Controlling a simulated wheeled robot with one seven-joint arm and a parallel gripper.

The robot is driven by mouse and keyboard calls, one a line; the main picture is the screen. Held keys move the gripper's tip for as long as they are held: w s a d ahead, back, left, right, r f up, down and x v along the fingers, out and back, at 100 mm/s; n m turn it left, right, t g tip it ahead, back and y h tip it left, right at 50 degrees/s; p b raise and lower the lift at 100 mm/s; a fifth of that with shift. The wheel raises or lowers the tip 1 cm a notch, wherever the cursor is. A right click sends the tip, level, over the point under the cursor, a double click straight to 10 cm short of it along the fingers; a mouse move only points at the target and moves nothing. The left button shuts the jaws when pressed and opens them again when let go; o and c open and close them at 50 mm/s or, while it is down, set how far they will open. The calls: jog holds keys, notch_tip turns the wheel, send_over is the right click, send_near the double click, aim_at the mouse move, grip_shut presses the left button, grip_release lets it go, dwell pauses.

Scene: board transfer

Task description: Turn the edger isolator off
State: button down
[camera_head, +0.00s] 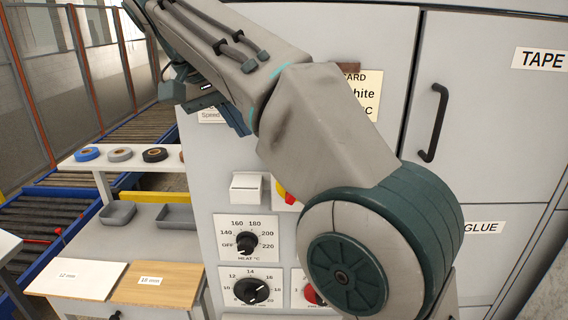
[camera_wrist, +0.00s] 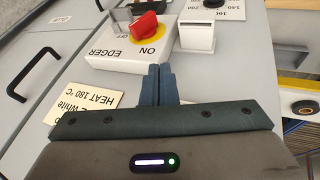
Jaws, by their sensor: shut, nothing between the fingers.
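The edger isolator is a red rotary knob (camera_wrist: 146,25) on a yellow disc, set on a white box (camera_wrist: 108,57) marked EDGER, ON and OFF. The lettering is upside down in the wrist view. I cannot tell for sure which mark the knob points to; the OFF mark is partly covered. In the head view my arm hides most of the isolator, and only a red and yellow sliver (camera_head: 281,192) shows. My gripper (camera_wrist: 160,68) is shut and empty, its fingertips pointing towards the box's ON side, apart from the knob in the picture.
A white switch box (camera_head: 246,187) sits beside the isolator, above the heat dial (camera_head: 246,243) and another dial (camera_head: 250,291). A red knob (camera_head: 313,294) is lower right. Cabinet doors with a black handle (camera_head: 433,122) stand right. A shelf (camera_head: 88,161) with tape rolls is left.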

jog(key=shift+f, duration=0.1)
jog(key=b, duration=0.1)
send_over(285, 199)
notch_tip(285, 199, down, 10)
jog(key=shift+f, duration=0.2)
jog(key=shift+d, duration=0.15)
dwell(0.6)
jog(key=shift+y, duration=0.3)
